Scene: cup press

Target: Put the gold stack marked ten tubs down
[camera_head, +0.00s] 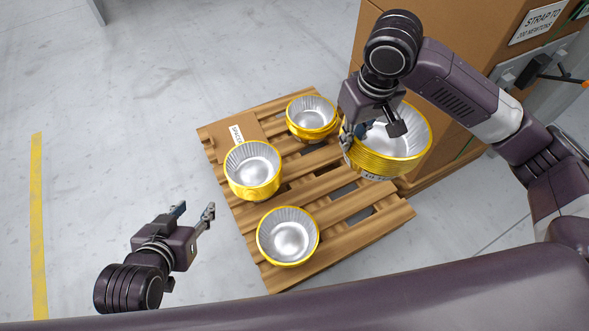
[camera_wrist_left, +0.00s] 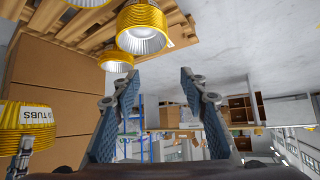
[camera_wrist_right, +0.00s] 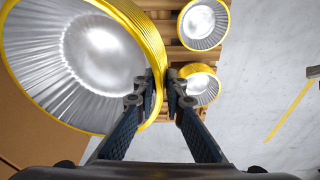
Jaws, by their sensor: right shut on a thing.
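The gold stack marked ten tubs (camera_head: 412,153) has silvery, fluted insides and a white label on its side. It is over the right end of the wooden pallet (camera_head: 385,222); I cannot tell whether its base touches anything. My right gripper (camera_head: 366,130) is shut on its rim and wall. The right wrist view shows the stack's wall (camera_wrist_right: 128,22) between the fingers. The labelled stack also shows at the left of the left wrist view (camera_wrist_left: 25,116). My left gripper (camera_head: 196,211) is open and empty, left of the pallet.
Three other gold tub stacks stand on the pallet: at the back (camera_head: 312,116), at the left (camera_head: 252,170) and at the front (camera_head: 288,237). A cardboard spacer (camera_head: 222,133) lies at the pallet's back left. A large cardboard box (camera_head: 445,22) stands behind the held stack. The pallet's front right slats are bare.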

